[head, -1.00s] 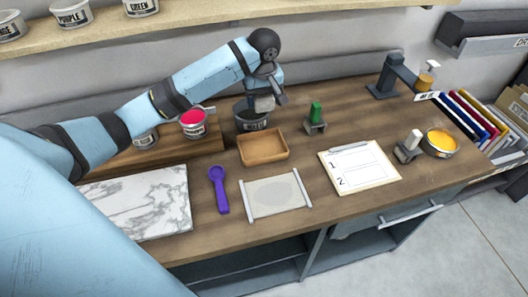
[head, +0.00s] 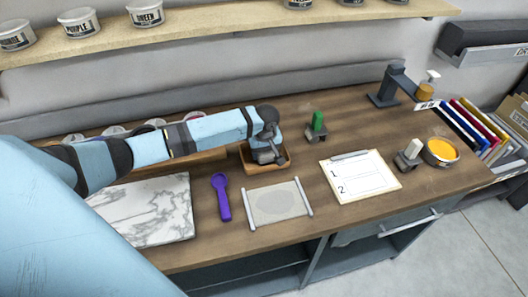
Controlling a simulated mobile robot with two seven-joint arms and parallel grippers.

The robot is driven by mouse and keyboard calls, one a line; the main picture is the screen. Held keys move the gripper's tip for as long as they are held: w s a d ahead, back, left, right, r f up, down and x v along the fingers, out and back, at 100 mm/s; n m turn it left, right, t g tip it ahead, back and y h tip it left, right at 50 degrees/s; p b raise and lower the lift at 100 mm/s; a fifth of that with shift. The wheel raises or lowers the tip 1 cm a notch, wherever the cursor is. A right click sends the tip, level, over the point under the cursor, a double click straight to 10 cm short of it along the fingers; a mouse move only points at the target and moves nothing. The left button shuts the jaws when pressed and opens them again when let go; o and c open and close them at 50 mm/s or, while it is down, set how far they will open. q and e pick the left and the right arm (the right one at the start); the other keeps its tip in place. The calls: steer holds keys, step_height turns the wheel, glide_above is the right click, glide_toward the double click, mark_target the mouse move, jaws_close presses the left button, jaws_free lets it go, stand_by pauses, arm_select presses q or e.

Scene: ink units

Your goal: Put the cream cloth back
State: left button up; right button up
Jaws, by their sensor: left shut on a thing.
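My left gripper (head: 268,157) reaches down into the tan tray (head: 284,169) on the bench. It is shut on a small pale thing, which I take to be the cream cloth; the gripper and the tray wall hide most of it. I cannot tell whether the cloth touches the tray floor. My right gripper is not in view.
In front of the tray lie a purple spoon (head: 222,197) and a pale panel (head: 277,203) between two grey bars. A marble slab (head: 150,208) is at left. A clipboard (head: 360,177) and a yellow ink tub (head: 440,152) are at right.

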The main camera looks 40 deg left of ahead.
arm_select(q)
steer(key=shift+f, duration=0.45)
steer(key=shift+f, duration=0.1)
steer(key=o, duration=0.9)
steer(key=shift+r, duration=0.35)
steer(key=r, duration=0.7)
steer(key=s+d+r+b, duration=0.1)
steer(key=r, duration=0.3)
steer(key=shift+r, duration=0.3)
